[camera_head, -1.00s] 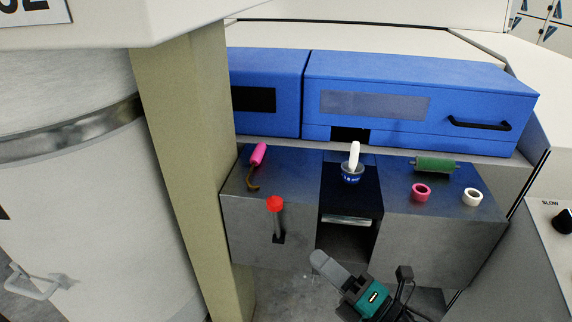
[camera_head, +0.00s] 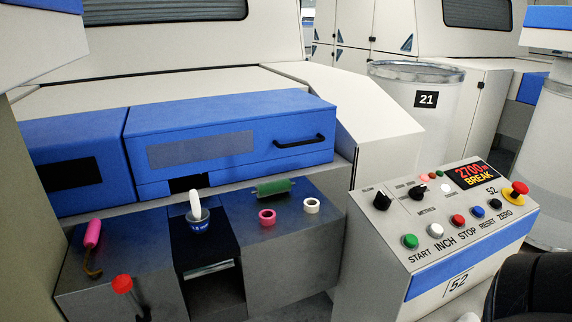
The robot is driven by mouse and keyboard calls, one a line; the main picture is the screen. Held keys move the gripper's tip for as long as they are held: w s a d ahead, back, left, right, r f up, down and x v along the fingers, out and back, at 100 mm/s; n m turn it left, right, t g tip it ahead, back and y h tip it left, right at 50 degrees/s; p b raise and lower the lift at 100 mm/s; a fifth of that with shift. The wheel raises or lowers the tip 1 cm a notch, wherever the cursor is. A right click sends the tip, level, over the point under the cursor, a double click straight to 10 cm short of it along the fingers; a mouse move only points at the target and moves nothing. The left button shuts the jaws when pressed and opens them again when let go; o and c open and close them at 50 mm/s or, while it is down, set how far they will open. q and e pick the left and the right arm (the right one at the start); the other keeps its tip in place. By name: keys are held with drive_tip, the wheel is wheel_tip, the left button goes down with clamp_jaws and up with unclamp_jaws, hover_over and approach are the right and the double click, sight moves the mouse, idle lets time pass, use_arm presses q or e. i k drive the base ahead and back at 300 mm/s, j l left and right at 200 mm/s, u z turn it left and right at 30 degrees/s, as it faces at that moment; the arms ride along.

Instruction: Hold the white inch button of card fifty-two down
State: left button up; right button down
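The white inch button (camera_head: 435,230) is on the sloping top of the control box (camera_head: 459,283) marked 52, at the right. It sits between the green start button (camera_head: 410,241) and the red stop button (camera_head: 458,220), with the word INCH below it. Nothing touches it. A black rounded shape at the lower right looks like part of my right arm. A small pale tip at the bottom edge, in front of the box, may be my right gripper; its fingers are not clear. My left gripper is not in view.
Blue reset (camera_head: 478,212) and black zero (camera_head: 495,205) buttons and a red mushroom knob (camera_head: 516,192) follow to the right. A black selector knob (camera_head: 382,200) is at the left. A grey bench (camera_head: 290,247) with small items stands left; can 21 (camera_head: 426,110) stands behind.

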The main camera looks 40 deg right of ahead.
sight(436, 230)
drive_tip(key=z, duration=2.45)
